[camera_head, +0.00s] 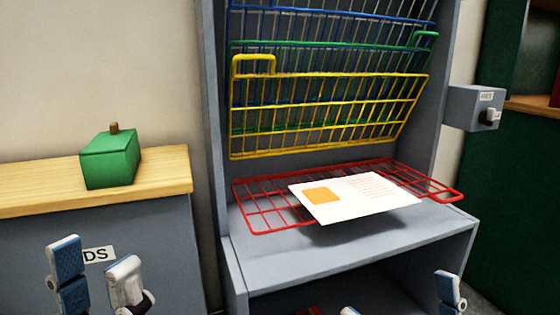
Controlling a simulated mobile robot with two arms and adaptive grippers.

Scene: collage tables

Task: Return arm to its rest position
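My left gripper (95,274) shows at the bottom left, in front of the grey cabinet. Its two fingers stand apart with nothing between them, so it is open. My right gripper (399,300) shows only by its fingertips at the bottom edge, in front of the rack's lower part. The tips are wide apart with nothing seen between them. The rest of both arms is out of view.
A grey rack frame (213,150) holds raised yellow (330,78), green and blue wire shelves. A white sheet with an orange patch (345,205) lies on the lowered red shelf (262,220). A green box (108,160) stands on the wooden top (40,188) at left. A grey switch box (468,107) is at right.

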